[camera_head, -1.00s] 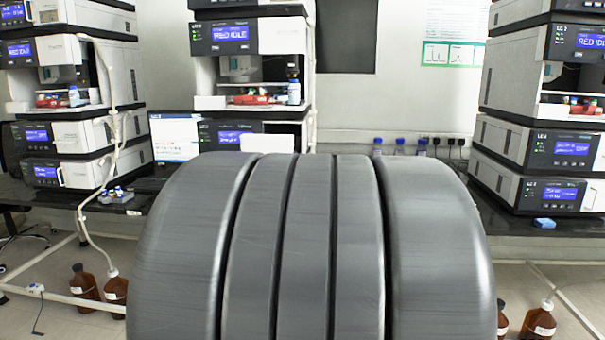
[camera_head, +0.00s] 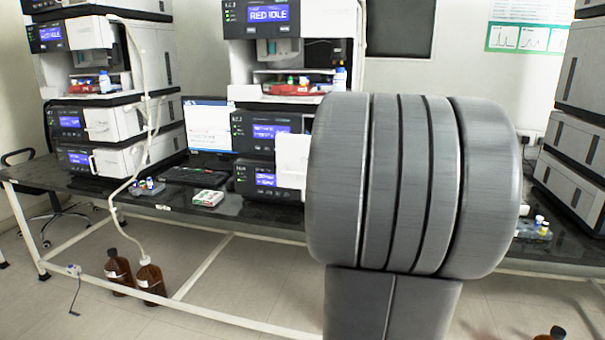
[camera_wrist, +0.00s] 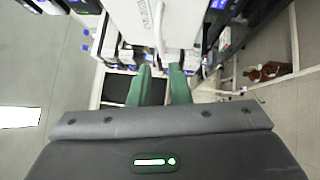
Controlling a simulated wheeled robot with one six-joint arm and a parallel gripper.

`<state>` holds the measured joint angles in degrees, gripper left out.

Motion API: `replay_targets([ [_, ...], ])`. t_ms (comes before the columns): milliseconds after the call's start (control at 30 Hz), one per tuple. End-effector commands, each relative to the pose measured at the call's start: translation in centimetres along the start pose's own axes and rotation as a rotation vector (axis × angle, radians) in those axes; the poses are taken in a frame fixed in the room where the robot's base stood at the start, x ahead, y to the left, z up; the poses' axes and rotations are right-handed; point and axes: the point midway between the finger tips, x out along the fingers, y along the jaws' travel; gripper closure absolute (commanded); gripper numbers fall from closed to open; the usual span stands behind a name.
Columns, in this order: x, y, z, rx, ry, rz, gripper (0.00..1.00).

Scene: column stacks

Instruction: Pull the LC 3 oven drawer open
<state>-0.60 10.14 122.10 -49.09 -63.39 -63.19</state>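The middle instrument stack (camera_head: 290,30) stands on the dark bench in the head view, with a tag that looks like LC 3 but is too small to read surely. Its lower units (camera_head: 262,150) have blue screens; a white front panel (camera_head: 292,160) shows on the right, partly hidden by my arm. I cannot tell which unit is the oven drawer, and I see none pulled out. My gripper (camera_wrist: 162,88) shows in the wrist view with two green fingers apart and nothing between them. The head view does not show my gripper.
A left stack (camera_head: 100,75) with white handled fronts and a hanging hose stands on the bench. A screen (camera_head: 208,125), a keyboard (camera_head: 190,176) and a small tray (camera_head: 208,198) lie between the stacks. Brown bottles (camera_head: 150,282) stand on the floor. A right stack (camera_head: 580,130) is partly cut off.

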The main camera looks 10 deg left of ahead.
Motion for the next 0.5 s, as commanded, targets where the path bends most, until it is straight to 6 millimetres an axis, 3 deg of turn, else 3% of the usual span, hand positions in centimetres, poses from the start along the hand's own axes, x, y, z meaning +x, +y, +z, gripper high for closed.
replay_targets([
  [300, 6.3, 0.0, -0.1, 0.001, 0.004, 0.000, 0.83],
  [500, 9.2, 0.0, -0.1, 0.002, 0.001, -0.001, 0.83],
])
